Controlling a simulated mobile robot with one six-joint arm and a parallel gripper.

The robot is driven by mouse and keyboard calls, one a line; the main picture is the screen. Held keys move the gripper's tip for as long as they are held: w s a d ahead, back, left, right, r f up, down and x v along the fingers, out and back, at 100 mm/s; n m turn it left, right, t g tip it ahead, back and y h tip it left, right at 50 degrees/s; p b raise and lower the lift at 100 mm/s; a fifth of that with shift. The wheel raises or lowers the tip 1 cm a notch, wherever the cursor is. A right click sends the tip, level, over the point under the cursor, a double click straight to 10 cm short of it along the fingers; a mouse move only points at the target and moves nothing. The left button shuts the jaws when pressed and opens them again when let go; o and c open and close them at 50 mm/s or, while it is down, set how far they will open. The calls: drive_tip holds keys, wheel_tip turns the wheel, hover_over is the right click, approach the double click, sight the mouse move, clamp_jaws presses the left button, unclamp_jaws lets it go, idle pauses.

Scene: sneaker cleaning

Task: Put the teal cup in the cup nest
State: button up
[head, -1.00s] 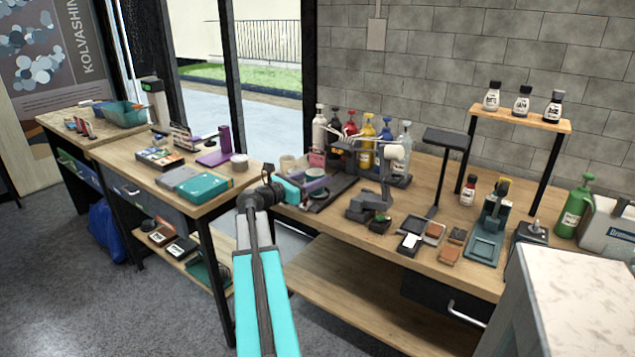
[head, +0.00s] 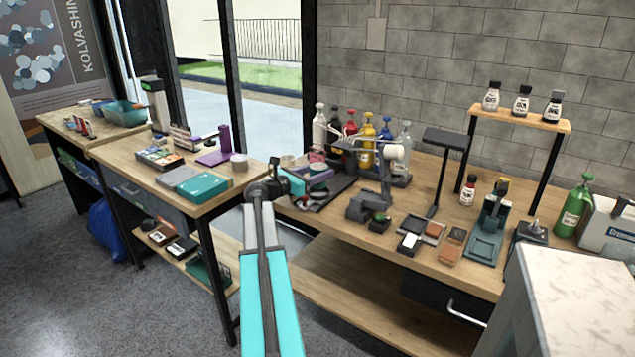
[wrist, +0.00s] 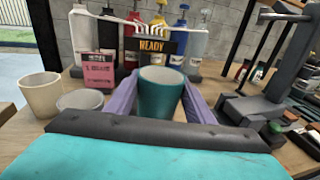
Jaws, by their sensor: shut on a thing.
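The teal cup (wrist: 161,98) stands upright between the two purple fingers of my gripper (head: 318,177) in the wrist view. The fingers are shut on its sides, and its open rim faces up. In the head view my gripper is over the left end of the long workbench, and the cup is too small and covered to make out clearly. I cannot make out the cup nest for certain; the cup and gripper cover part of the bench in front of the READY sign (wrist: 156,46).
Two pale cups (wrist: 40,96) (wrist: 80,103) stand left of the held cup, near a pink sign (wrist: 98,70). Several pump bottles (head: 367,143) line the back. A grey jointed device (head: 368,204) stands to the right. A gap separates this bench from the left table (head: 215,200).

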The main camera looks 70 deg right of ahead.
drive_tip(key=shift+f, duration=1.75)
drive_tip(key=shift+f, duration=0.15)
drive_tip(key=o, duration=1)
drive_tip(key=shift+o, duration=0.2)
drive_tip(key=shift+r, duration=0.2)
drive_tip(key=v, duration=1.2)
drive_tip(key=shift+b, duration=0.4)
drive_tip(key=shift+w+f, duration=0.1)
drive_tip(key=shift+f, duration=0.05)
